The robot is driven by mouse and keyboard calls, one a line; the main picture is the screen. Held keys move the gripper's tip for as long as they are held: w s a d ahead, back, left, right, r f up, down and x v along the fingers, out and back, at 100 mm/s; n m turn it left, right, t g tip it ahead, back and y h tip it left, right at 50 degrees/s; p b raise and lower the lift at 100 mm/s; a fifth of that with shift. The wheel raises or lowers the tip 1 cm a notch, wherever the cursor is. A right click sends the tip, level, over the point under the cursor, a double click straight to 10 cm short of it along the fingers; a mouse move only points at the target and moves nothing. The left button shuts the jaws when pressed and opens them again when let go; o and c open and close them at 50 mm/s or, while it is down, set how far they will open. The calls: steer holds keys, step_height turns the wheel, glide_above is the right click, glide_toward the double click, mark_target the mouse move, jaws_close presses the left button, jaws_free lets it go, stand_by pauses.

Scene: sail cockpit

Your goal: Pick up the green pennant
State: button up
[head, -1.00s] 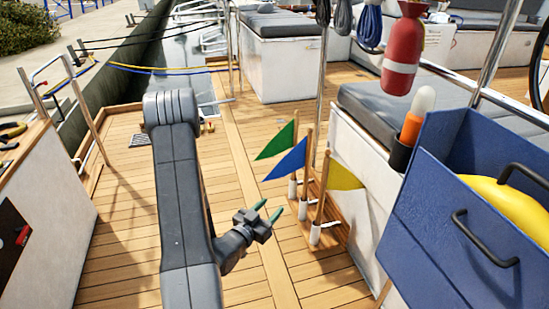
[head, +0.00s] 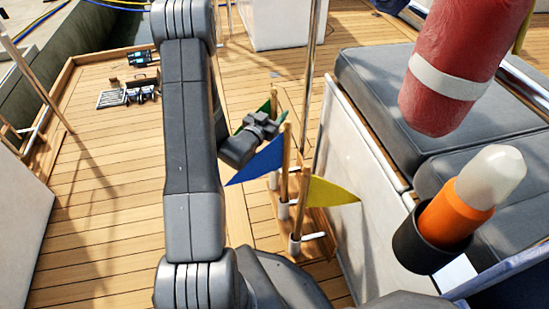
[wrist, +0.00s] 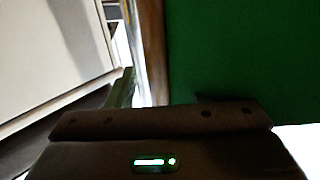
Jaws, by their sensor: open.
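The green pennant (head: 266,107) is the farthest of three flags in the head view, mostly hidden behind my gripper (head: 269,122). In the wrist view its green cloth (wrist: 240,50) fills the upper right, with its upright wooden stick (wrist: 154,50) along the cloth's left edge. My gripper is open, close to the stick. One greenish finger shows just left of the stick; the other cannot be made out. Whether a finger touches the stick or cloth cannot be told.
The blue pennant (head: 256,161) and yellow pennant (head: 330,191) stand close in front, in the same wooden rack (head: 318,247). A red cylinder (head: 452,82) and an orange light (head: 456,212) are at right. The left deck is mostly open.

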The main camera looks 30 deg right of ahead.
steer(key=shift+x, duration=0.8)
steer(key=shift+c, duration=0.5)
jaws_close()
steer(key=shift+r, duration=0.1)
